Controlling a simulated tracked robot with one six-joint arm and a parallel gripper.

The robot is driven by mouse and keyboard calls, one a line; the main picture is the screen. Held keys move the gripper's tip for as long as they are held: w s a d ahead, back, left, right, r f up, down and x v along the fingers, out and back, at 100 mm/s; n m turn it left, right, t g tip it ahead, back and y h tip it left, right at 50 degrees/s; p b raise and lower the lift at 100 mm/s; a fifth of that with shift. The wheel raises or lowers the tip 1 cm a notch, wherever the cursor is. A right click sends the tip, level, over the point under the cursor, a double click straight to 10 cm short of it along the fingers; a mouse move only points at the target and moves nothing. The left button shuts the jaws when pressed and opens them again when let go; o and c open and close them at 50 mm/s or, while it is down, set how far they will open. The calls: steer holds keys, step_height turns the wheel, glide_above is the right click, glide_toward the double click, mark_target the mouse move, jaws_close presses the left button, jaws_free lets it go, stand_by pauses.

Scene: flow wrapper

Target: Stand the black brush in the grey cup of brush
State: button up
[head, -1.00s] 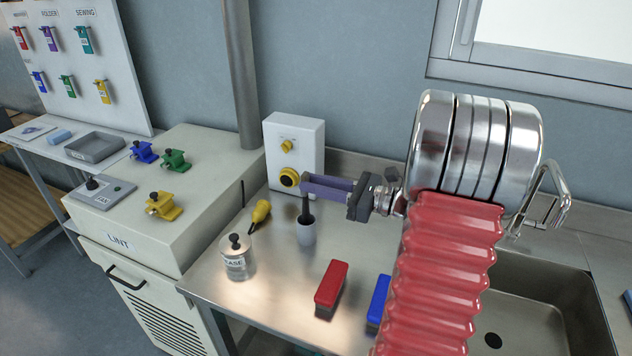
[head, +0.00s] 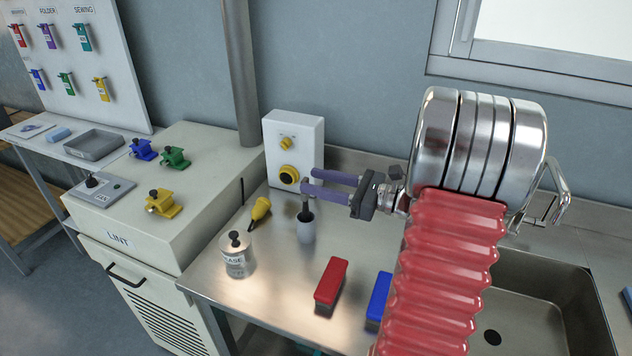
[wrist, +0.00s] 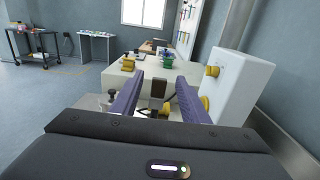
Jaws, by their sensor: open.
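The black brush (head: 305,212) stands in the grey cup (head: 306,233) on the steel counter, its handle up and its lower end hidden inside the cup. My gripper (head: 307,181), with two purple fingers, is open at the top of the brush handle, just above the cup. In the wrist view the fingers (wrist: 158,92) are spread wide, with a dark upright block (wrist: 158,89), apparently the brush handle, between them and clear of both.
A yellow-handled tool (head: 260,210) and a lidded metal jar (head: 237,257) are left of the cup. A red block (head: 331,285) and a blue block (head: 379,300) lie in front. A white control box (head: 294,150) stands close behind; a sink (head: 530,310) is at right.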

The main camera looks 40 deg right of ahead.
steer(key=v, duration=1.3)
steer(key=shift+w, duration=0.1)
stand_by(1.1)
